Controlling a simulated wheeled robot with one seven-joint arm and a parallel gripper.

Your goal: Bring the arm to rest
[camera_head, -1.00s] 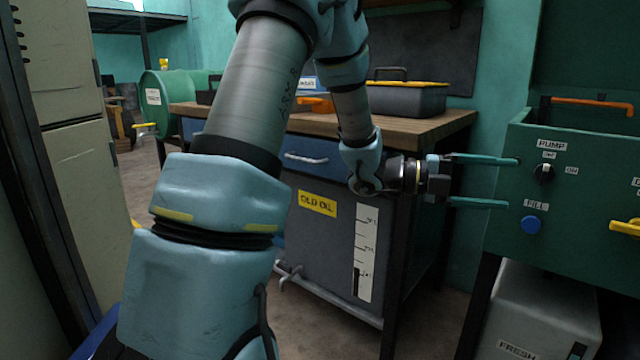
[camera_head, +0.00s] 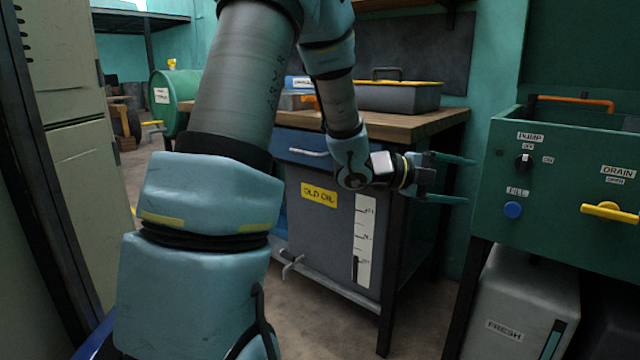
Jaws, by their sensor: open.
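My gripper (camera_head: 472,180) is open, its two teal fingers spread one above the other and pointing right. Nothing is between them. It hangs in front of the right end of the workbench, left of the green pump box (camera_head: 560,165) and apart from it. My arm rises from the lower left, bends at the top of the picture and comes down to the gripper; its upper bend is cut off by the picture's top edge.
The green box carries a pump knob (camera_head: 524,163), a blue fill button (camera_head: 512,210) and a yellow drain handle (camera_head: 608,211). Behind my arm stand the wooden-topped workbench (camera_head: 420,124), a grey toolbox (camera_head: 400,97) and the old oil tank (camera_head: 325,235). A tall cabinet (camera_head: 85,170) stands close at left.

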